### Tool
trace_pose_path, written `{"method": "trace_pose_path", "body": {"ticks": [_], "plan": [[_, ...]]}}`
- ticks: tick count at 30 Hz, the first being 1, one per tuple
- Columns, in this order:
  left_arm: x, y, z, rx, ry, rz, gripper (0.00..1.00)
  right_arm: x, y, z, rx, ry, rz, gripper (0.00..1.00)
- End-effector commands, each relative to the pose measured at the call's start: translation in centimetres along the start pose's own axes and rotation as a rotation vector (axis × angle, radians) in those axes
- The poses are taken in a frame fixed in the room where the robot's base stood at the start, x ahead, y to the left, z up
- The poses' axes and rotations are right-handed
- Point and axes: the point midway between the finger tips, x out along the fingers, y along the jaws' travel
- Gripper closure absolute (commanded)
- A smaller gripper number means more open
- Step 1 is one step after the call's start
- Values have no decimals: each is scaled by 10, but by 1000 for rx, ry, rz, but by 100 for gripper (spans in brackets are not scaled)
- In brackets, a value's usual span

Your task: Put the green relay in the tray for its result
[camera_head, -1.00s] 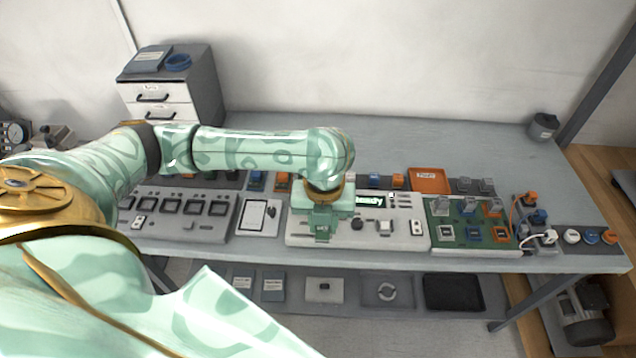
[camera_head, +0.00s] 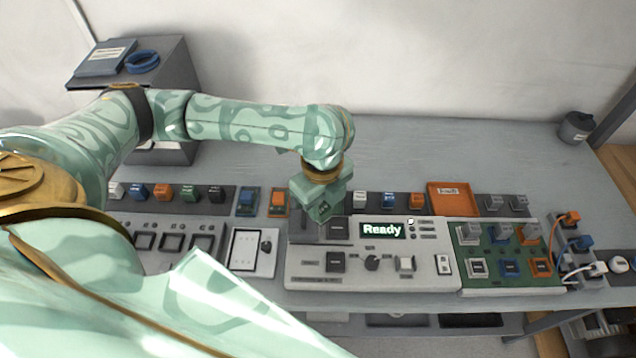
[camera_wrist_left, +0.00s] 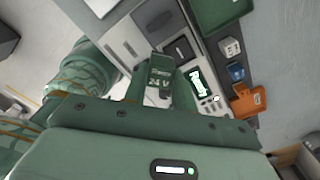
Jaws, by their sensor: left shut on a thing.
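My left gripper (camera_head: 322,208) is above the left part of the white tester (camera_head: 420,275), whose display (camera_head: 382,230) reads "Ready". In the left wrist view the gripper is shut on the green relay (camera_wrist_left: 160,78), which has light lettering on its face. In the head view the gripper mostly hides the relay. An orange tray (camera_head: 453,187) with a label stands behind the tester to the right; it also shows in the left wrist view (camera_wrist_left: 248,101). A green tray (camera_wrist_left: 218,10) shows at the top of the left wrist view; I cannot make it out in the head view. My right gripper is not in view.
A row of coloured relays (camera_head: 163,192) stands at the back left. A green board (camera_head: 508,265) with plugged relays is right of the tester. A clipboard-like panel (camera_head: 245,250) is left of it. The bench behind is clear up to a dark cup (camera_head: 576,127).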

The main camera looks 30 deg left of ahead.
Motion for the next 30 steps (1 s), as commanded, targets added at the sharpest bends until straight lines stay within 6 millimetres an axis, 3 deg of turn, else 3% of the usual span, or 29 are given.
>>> {"method": "trace_pose_path", "body": {"ticks": [5, 11, 15, 25, 30], "plan": [[16, -16, 20, -41, -2, 1, 96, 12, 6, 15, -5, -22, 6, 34], [45, -54, 64, -40, 0, 3, 96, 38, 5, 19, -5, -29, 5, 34], [73, -72, 85, -36, 1, 4, 96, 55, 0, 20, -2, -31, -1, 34], [98, -88, 104, -32, 1, 0, 96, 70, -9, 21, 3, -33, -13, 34], [128, -90, 107, -30, 0, 3, 96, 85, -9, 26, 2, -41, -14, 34]]}}
